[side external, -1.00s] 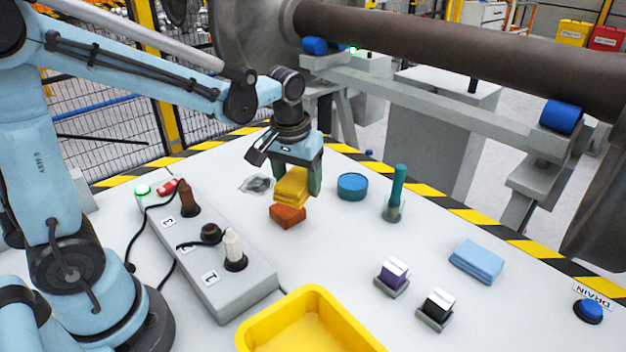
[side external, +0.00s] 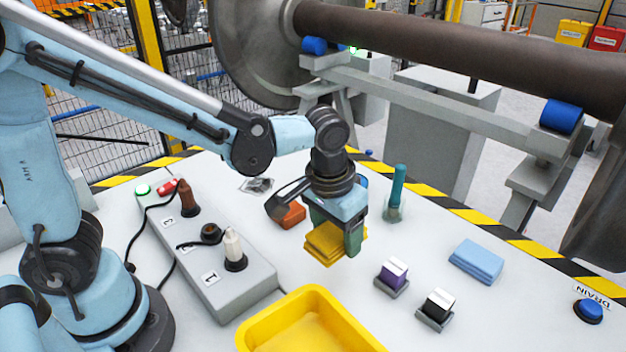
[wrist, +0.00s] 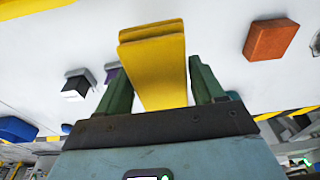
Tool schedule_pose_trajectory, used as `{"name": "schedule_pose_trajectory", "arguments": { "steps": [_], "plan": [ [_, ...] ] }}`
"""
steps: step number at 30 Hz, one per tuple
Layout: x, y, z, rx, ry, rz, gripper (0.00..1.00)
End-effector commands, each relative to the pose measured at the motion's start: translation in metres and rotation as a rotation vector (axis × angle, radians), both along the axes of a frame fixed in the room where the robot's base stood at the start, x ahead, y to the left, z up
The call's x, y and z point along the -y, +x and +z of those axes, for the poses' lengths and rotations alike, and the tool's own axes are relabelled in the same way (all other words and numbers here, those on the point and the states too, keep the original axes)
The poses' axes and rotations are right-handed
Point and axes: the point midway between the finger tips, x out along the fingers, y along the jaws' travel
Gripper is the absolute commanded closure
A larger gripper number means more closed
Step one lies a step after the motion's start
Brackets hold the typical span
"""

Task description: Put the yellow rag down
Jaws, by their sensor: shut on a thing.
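The yellow rag (side external: 328,246) is a folded yellow pad held between the green fingers of my gripper (side external: 334,234). In the side view it hangs over the white table, between the orange-red block and the purple-and-white block. I cannot tell exactly how high it is above the table. In the wrist view my gripper (wrist: 160,88) has a finger on each side of the yellow rag (wrist: 158,66), which sticks out past the fingertips.
An orange-red block (side external: 291,215) lies just behind my gripper. The yellow tray (side external: 262,333) stands in front. A purple-and-white block (side external: 391,276), a black-and-white block (side external: 436,310) and a blue folded cloth (side external: 476,261) are to the right. The grey socket box (side external: 210,265) is to the left.

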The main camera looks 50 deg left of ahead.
Motion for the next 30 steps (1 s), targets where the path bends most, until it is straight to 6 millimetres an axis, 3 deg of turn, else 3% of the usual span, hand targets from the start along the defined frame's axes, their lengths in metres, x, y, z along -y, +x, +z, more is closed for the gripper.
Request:
{"name": "schedule_pose_trajectory", "arguments": {
  "steps": [6,10,15,24,30],
  "plan": [
    [-0.034,0.030,-0.027,0.000,-0.001,0.005,0.65],
    [-0.044,0.040,-0.035,0.000,-0.001,0.002,0.65],
    [-0.048,0.044,-0.043,0.000,-0.001,-0.001,0.65],
    [-0.048,0.043,-0.076,0.001,0.000,-0.001,0.65],
    [-0.048,0.043,-0.079,0.001,0.000,-0.001,0.65]
  ]
}}
